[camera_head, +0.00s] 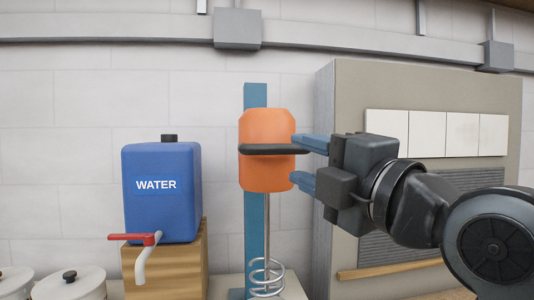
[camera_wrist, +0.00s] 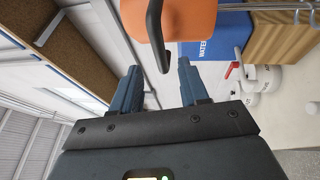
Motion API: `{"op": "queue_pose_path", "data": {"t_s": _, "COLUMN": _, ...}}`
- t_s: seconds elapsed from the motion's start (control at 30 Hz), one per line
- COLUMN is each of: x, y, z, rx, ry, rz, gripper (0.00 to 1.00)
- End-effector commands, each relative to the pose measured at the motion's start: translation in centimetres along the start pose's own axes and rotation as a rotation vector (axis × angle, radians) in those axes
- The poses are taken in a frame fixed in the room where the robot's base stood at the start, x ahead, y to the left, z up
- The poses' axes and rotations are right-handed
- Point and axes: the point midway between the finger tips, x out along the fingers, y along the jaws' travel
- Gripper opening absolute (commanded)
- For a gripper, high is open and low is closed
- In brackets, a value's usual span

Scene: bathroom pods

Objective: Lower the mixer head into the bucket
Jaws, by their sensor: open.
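The mixer head is an orange block (camera_head: 262,175) with a black handle bar (camera_head: 262,149) across its front. It is mounted on a blue upright post (camera_head: 254,96), and a metal rod with a spiral whisk (camera_head: 267,277) hangs below it. My gripper (camera_head: 300,162) is open at the right side of the head, its blue fingers above and below the level of the handle's right end. In the wrist view the handle (camera_wrist: 155,35) lies just ahead of and between the open fingertips (camera_wrist: 160,75). I cannot tell whether they touch. No bucket is recognisable.
A blue WATER tank (camera_head: 160,195) with a red-handled tap (camera_head: 135,239) stands on a wooden block (camera_head: 187,268) at left. White lidded pots (camera_head: 70,284) sit at lower left. A beige panel unit (camera_head: 345,100) with white tiles stands behind my arm at right.

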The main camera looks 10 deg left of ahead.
Motion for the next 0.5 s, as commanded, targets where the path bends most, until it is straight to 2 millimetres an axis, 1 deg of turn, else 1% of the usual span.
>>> {"op": "queue_pose_path", "data": {"t_s": 0.17, "x": 2.1, "y": 0.2, "z": -0.1, "rx": 0.001, "ry": 0.003, "rz": -0.001, "gripper": 0.44}}
{"op": "queue_pose_path", "data": {"t_s": 0.4, "x": 5.7, "y": 0.2, "z": 0.0, "rx": 0.002, "ry": 0.001, "rz": -0.001, "gripper": 0.44}}
{"op": "queue_pose_path", "data": {"t_s": 0.5, "x": 6.8, "y": 0.1, "z": 0.0, "rx": 0.003, "ry": 0.001, "rz": -0.001, "gripper": 0.44}}
